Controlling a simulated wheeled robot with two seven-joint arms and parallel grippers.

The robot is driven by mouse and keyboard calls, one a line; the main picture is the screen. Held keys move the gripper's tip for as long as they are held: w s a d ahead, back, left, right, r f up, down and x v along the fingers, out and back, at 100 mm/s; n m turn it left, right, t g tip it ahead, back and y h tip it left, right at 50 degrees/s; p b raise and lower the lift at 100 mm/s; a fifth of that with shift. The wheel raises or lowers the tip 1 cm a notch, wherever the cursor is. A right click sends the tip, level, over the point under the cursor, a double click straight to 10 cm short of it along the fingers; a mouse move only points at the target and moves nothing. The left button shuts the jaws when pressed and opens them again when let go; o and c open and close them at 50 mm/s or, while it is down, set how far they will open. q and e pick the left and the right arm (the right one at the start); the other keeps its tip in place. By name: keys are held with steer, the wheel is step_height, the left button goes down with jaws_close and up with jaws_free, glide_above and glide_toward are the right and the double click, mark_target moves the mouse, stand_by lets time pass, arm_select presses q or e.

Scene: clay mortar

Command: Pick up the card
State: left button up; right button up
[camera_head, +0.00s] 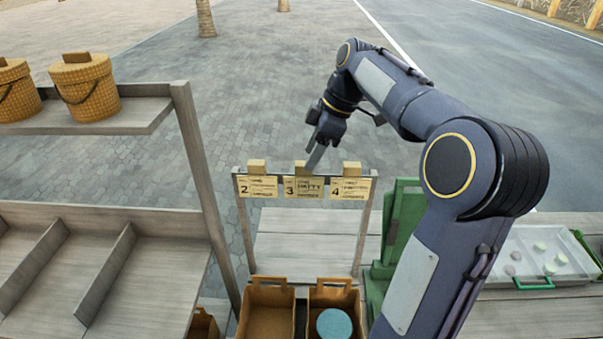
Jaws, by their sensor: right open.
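Three cards hang in a row on a wooden rack: card 2 (258,187) at the left, card 3 (304,187) in the middle and card 4 (350,188) at the right. Each has a small wooden block at its top edge. My right gripper (312,168) is open, its fingers pointing down at the top of card 3, close to its block. I cannot tell whether the fingers touch the block or the card. My left gripper is not in view.
Below the rack stand an empty brown box (268,312) and another brown box (346,296) holding a blue round thing (334,324). A green frame (398,225) and a clear tray (540,252) are at the right. A shelf (110,218) with woven baskets (86,88) fills the left.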

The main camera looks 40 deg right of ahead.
mark_target(304, 163)
steer(key=p+x, duration=0.1)
steer(key=x, duration=0.2)
steer(key=shift+w+a+f, duration=0.1)
steer(key=shift+a+f, duration=0.15)
steer(key=shift+f, duration=0.05)
steer(key=shift+w+a+f, duration=0.1)
steer(key=shift+w+f, duration=0.05)
steer(key=shift+f, duration=0.4)
steer(key=c, duration=1)
steer(key=shift+o, duration=0.2)
steer(key=shift+r, duration=0.15)
